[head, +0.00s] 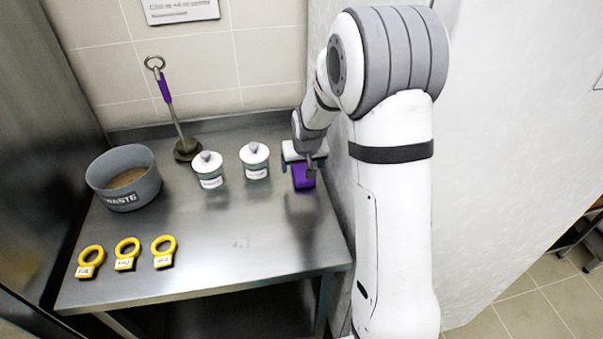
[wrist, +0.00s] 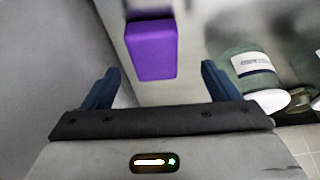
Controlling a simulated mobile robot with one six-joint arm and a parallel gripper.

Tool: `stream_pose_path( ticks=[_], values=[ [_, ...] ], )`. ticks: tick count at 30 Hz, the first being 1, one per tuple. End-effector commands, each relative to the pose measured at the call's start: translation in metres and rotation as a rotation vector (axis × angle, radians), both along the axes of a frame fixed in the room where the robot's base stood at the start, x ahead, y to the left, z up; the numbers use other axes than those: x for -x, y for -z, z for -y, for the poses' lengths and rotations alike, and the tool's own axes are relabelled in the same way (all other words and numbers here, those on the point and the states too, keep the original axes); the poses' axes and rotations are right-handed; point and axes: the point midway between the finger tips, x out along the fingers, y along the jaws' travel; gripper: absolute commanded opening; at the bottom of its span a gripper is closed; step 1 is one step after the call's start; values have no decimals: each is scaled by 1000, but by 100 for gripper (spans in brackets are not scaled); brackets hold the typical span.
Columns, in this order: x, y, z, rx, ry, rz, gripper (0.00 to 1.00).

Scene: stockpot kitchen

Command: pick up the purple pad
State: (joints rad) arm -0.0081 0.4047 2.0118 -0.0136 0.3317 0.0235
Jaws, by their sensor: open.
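The purple pad (head: 303,176) is a small block near the right edge of the steel table, partly covered by my gripper in the head view. In the wrist view the purple pad (wrist: 151,50) shows ahead of the jaws, roughly centred between the two blue fingers. My gripper (wrist: 160,85) is open and empty. In the head view my gripper (head: 304,160) hangs over the far end of the pad. I cannot tell the exact height gap between the fingers and the pad.
Two white-lidded jars (head: 209,170) (head: 255,160) stand left of the pad. Farther left are a purple-handled tool (head: 165,88) and a grey waste bowl (head: 123,178). Several yellow rings (head: 127,253) lie at the front left. A white wall (head: 335,170) borders the table's right. The front middle is clear.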

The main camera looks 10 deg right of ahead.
Motion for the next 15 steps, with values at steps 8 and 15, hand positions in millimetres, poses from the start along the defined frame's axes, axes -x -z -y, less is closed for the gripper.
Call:
stream_pose_path(
  ticks=[8, 15],
  values=[
    [-12, 28, 8, 1, 1, -4, 82],
    [-21, 49, 7, 0, -1, -1, 82]
  ],
)
